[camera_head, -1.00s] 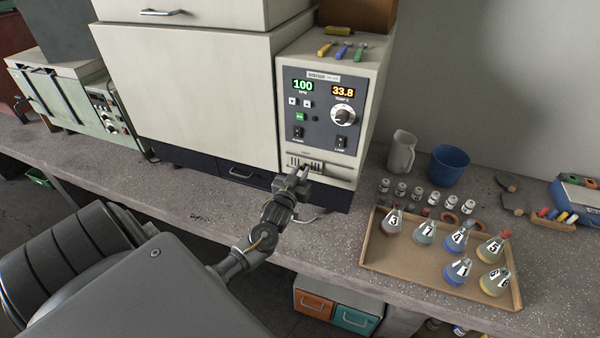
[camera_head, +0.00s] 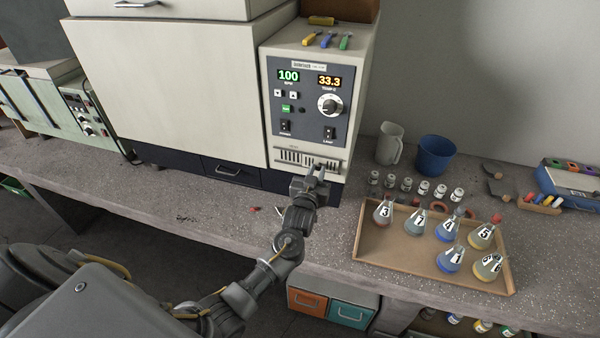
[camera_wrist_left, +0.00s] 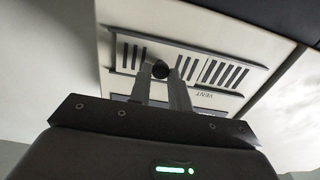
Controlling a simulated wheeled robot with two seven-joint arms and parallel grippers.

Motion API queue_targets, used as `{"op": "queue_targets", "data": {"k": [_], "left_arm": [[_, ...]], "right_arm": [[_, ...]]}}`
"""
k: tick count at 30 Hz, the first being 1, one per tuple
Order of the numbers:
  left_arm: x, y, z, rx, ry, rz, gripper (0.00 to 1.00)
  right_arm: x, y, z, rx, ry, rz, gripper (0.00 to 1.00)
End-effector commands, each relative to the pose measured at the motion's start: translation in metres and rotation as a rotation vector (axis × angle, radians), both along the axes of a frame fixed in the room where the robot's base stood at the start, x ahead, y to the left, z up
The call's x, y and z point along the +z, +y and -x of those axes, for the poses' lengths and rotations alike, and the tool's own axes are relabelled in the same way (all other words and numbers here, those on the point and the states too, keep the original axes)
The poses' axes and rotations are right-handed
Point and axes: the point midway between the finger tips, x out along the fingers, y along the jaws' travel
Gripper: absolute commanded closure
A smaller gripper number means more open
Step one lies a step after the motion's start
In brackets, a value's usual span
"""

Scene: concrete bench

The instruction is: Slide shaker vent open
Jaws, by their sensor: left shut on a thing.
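The shaker (camera_head: 170,80) is a large cream cabinet with a control panel on its right. Its vent (camera_head: 293,156) is a slotted strip low on that panel. In the wrist view the vent (camera_wrist_left: 222,74) shows dark slots on both sides of a round black knob (camera_wrist_left: 160,69), with an inverted "VENT" label below. My left gripper (camera_head: 317,174) is at the right part of the vent in the head view. In the wrist view its fingers (camera_wrist_left: 161,80) are shut on the knob from either side. The knob is hidden in the head view. My right gripper is not in view.
A tray (camera_head: 400,263) of labelled flasks stands right of the shaker. Behind it are several small vials (camera_head: 423,188), a clear jug (camera_head: 389,145) and a blue cup (camera_head: 435,155). The bench front left of my arm is mostly clear.

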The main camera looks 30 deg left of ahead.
Motion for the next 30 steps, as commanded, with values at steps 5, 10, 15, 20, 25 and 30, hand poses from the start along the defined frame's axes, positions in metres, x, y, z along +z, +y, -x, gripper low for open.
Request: {"op": "queue_targets", "data": {"k": [5,10,15,20,25,30], "left_arm": [[-0.003,-0.005,0.001,-0.012,0.008,0.002,0.77],[-0.003,-0.002,0.002,-0.007,0.006,0.002,0.60],[-0.002,0.001,0.002,-0.001,0.004,0.002,0.60],[-0.003,0.001,0.009,-0.001,0.003,0.002,0.60],[-0.005,-0.006,0.035,-0.004,0.003,0.004,0.60],[-0.005,-0.013,0.069,-0.004,0.004,0.003,0.60]], "right_arm": [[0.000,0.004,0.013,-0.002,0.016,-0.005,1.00],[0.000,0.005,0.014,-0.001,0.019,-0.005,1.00],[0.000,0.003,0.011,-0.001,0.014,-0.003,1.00],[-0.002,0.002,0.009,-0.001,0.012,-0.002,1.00],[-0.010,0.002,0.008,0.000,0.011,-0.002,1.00],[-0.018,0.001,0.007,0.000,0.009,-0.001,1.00]]}}
